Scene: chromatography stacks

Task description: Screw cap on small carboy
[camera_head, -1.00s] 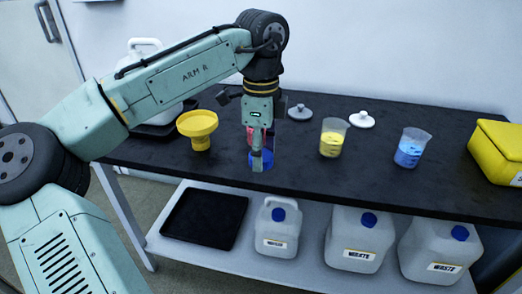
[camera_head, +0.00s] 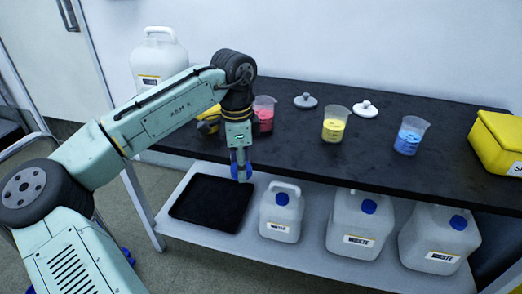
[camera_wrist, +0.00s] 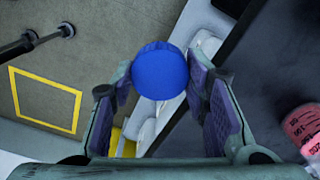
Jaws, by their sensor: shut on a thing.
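My gripper (camera_head: 241,170) is shut on a blue cap (camera_wrist: 160,70), which sits between the two fingers in the wrist view. In the head view the gripper points down in front of the bench edge, and the fingers partly cover the cap. The smallest carboy on the lower shelf (camera_head: 280,222) is white, upright and has a blue cap on its neck. It stands below and to the right of my gripper, apart from it. A large white carboy (camera_head: 158,50) stands at the back left behind my arm; no blue cap shows on it.
The black bench top (camera_head: 290,140) holds a pink beaker (camera_head: 264,117), yellow beaker (camera_head: 334,125), blue beaker (camera_head: 409,138), two lids, a partly hidden yellow funnel (camera_head: 208,121) and a yellow box (camera_head: 497,143). An empty black tray (camera_head: 212,205) and two larger capped waste carboys share the lower shelf.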

